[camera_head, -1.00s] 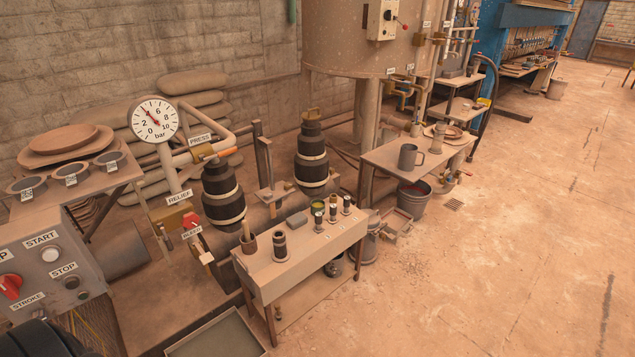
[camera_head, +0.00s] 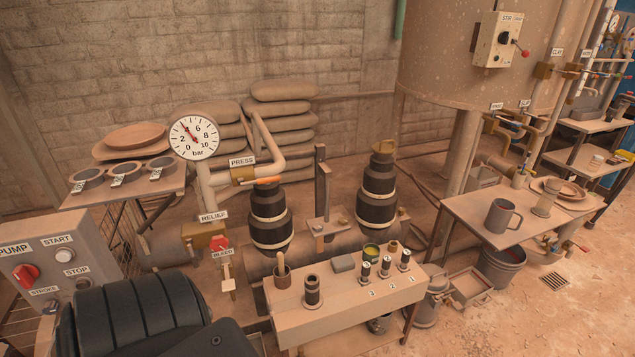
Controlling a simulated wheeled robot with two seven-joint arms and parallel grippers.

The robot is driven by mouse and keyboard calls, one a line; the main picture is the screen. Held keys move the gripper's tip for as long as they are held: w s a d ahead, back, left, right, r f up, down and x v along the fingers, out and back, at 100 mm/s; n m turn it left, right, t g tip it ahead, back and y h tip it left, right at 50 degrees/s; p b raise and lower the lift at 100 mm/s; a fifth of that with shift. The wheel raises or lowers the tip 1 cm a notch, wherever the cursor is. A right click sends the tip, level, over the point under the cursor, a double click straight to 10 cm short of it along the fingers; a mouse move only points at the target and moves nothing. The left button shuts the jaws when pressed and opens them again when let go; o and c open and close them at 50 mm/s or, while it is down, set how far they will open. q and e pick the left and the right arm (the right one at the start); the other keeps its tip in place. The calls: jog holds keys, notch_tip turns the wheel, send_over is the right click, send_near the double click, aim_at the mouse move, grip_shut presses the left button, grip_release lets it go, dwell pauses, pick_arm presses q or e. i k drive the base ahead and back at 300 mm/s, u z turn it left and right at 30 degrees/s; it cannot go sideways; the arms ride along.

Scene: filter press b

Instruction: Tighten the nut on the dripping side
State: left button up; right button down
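Two black banded pump columns stand on the pump behind the small bench: the left column (camera_head: 270,218) and the right column (camera_head: 377,190). The right column has a brass-coloured nut-like cap (camera_head: 384,147) on top. Neither of my grippers shows. A black ribbed part, likely my own arm, fills the lower left corner.
The small bench (camera_head: 335,299) carries a dark cylinder (camera_head: 312,290), a cup, a grey block and several small numbered fittings. A pressure gauge (camera_head: 194,138) stands left, above the relief and bleed valves. The table (camera_head: 470,214) with a mug is right.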

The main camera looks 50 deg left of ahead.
aim_at(316, 228)
jog(key=u, duration=0.7)
jog(key=i, duration=0.9)
jog(key=u, duration=0.85)
